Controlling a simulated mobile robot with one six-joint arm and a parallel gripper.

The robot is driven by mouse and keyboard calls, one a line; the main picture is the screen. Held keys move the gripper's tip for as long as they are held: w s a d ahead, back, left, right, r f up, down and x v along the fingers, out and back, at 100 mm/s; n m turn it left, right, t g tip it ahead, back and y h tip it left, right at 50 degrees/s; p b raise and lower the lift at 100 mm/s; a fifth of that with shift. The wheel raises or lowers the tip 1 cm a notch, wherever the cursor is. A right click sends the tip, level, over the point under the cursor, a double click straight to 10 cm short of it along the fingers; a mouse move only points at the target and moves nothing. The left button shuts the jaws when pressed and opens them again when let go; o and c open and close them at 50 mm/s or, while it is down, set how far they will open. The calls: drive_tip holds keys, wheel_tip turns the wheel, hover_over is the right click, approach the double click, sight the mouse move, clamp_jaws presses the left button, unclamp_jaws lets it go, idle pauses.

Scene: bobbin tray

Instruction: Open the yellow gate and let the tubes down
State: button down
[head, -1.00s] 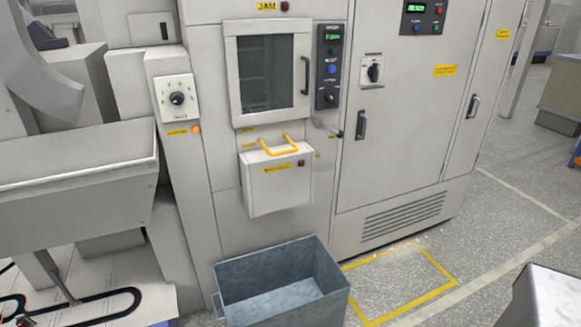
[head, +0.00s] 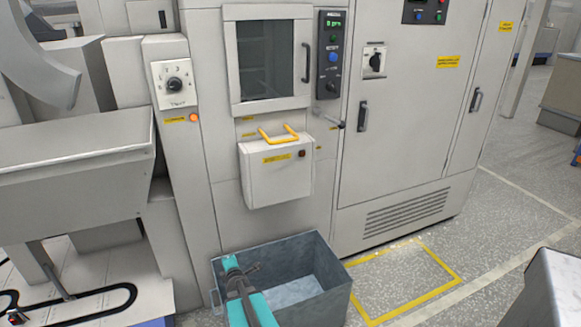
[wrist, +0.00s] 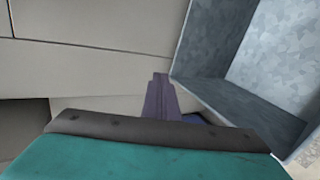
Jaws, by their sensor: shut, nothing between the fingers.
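The yellow gate shows as a yellow bar handle (head: 279,138) on top of a pale box (head: 277,182), on the machine front below a dark window. The box front is closed and no tubes are visible. A grey metal bin (head: 330,303) stands on the floor below the box. My gripper (wrist: 159,88) is shut and empty. In the head view my teal and dark arm end reaches up from the bottom edge, in front of the bin's left part, well below the yellow handle. In the wrist view the bin's wall (wrist: 215,45) is right of my fingers.
A window door (head: 267,60) with a dark handle is above the box. A small dark-knobbed lever (head: 341,125) sticks out to the right of the box. A sloping grey trough (head: 75,170) stands at left. Yellow-outlined floor (head: 410,280) right of the bin is clear.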

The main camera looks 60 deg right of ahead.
drive_tip(key=s+d+r+n+t+h+b, duration=0.1)
drive_tip(key=s+d+r+n+t+h, duration=0.15)
drive_tip(key=d+r, duration=0.45)
drive_tip(key=s+d+r+n+t+h+b, duration=0.2)
drive_tip(key=s+d+r+n, duration=0.15)
drive_tip(key=d+r, duration=0.4)
drive_tip(key=s+d+r+n+t+h+b, duration=0.1)
drive_tip(key=s+d+r+n+t, duration=0.2)
drive_tip(key=s+r+n, duration=0.2)
drive_tip(key=s+d+r+n+t+h+b, duration=0.1)
drive_tip(key=s+d+r+n+t, duration=0.2)
drive_tip(key=s+r+n, duration=0.3)
wheel_tip(320, 180, up, 4)
drive_tip(key=shift+s+d+r, duration=0.25)
drive_tip(key=shift+s+d, duration=0.1)
drive_tip(key=shift+s, duration=0.55)
drive_tip(key=shift+w+d+r+h, duration=0.1)
drive_tip(key=shift+h, duration=0.15)
drive_tip(key=shift+s+a+r+p+x, duration=0.2)
drive_tip(key=shift+r+p+x, duration=0.3)
drive_tip(key=shift+x, duration=1.6)
drive_tip(key=shift+s+a+r+p+x, duration=0.1)
drive_tip(key=shift+s+r+p+x, duration=0.3)
drive_tip(key=shift+x, duration=1.65)
drive_tip(key=shift+s+a+r+p+x, duration=0.2)
drive_tip(key=shift+p+x, duration=0.5)
drive_tip(key=shift+x, duration=1.4)
